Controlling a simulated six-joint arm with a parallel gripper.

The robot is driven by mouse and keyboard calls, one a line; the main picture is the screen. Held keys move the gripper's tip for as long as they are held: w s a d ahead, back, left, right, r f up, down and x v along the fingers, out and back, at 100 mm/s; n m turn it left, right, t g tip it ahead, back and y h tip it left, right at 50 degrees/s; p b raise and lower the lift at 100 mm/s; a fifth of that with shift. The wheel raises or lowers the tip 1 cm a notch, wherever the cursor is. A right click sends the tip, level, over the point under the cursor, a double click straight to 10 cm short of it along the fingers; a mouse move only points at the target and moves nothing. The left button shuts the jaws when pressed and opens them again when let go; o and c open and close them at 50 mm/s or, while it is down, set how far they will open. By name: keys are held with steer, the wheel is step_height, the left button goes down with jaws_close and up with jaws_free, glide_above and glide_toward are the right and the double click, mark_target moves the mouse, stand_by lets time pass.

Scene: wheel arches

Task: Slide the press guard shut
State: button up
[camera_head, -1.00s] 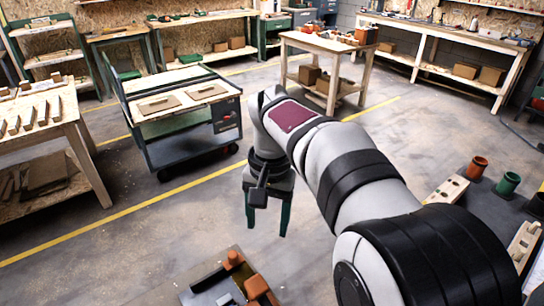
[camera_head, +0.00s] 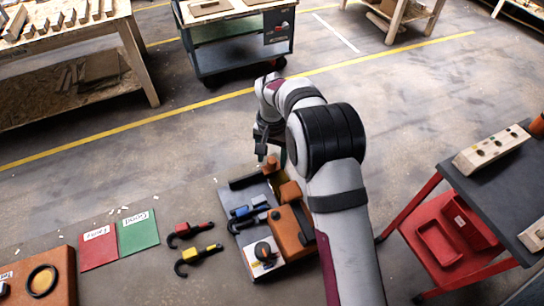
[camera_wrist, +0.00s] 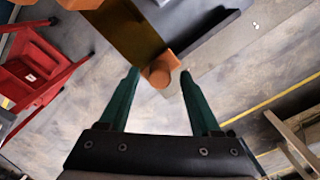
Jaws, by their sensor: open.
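The press, with its orange body (camera_head: 291,228) and grey base (camera_head: 240,238), stands below the middle of the head view. In the wrist view, a brown-amber panel (camera_wrist: 132,32), which looks like the guard, runs down to an orange block with a round knob (camera_wrist: 159,74). The knob shows in the head view (camera_head: 272,163) at the far end of the press. My gripper (camera_wrist: 160,73) is open, one green finger on either side of the knob in the wrist view. I cannot tell whether they touch it. My arm hides part of the press in the head view.
A dark rail (camera_wrist: 207,34) lies beside the panel. Left of the press are red and yellow hooked tools (camera_head: 190,232) and red (camera_head: 98,248) and green (camera_head: 138,233) cards. A red cart (camera_head: 460,225) stands right. A wheeled bench (camera_head: 240,55) stands behind, with clear floor between.

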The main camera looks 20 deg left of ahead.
steer(key=shift+f, duration=0.15)
jaws_close()
stand_by(1.4)
